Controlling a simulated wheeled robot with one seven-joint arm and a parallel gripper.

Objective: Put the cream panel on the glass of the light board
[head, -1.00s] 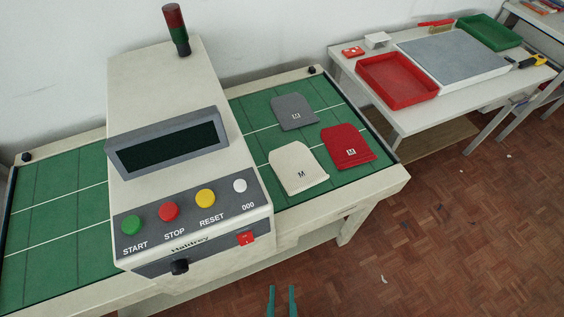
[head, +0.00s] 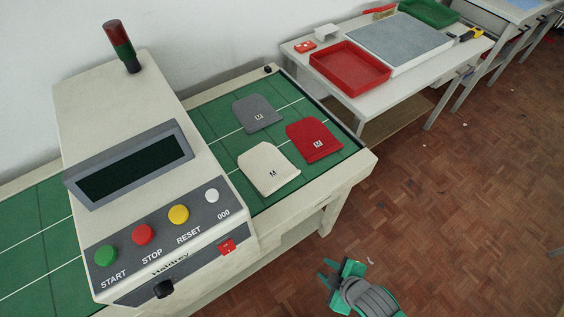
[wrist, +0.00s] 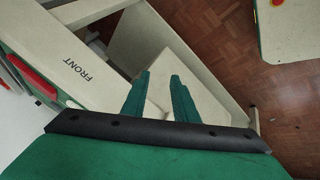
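The cream panel (head: 262,162) lies flat on the green bed of the machine, marked "M", in the head view. The light board (head: 399,37) is a white-framed board with a grey-blue glass top on the white side table at the upper right; its glass is bare. My gripper (head: 327,271) is in front of the machine, over the floor side, below and right of the cream panel and apart from it. In the wrist view its two green fingers (wrist: 160,90) stand apart with nothing between them. The cream panel cannot be made out in the wrist view.
A grey panel (head: 257,114) and a red panel (head: 314,141) lie near the cream one. The machine housing (head: 125,120) with buttons stands left. A red tray (head: 349,66) and a green tray (head: 428,12) flank the board. Floor (head: 450,210) is clear at right.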

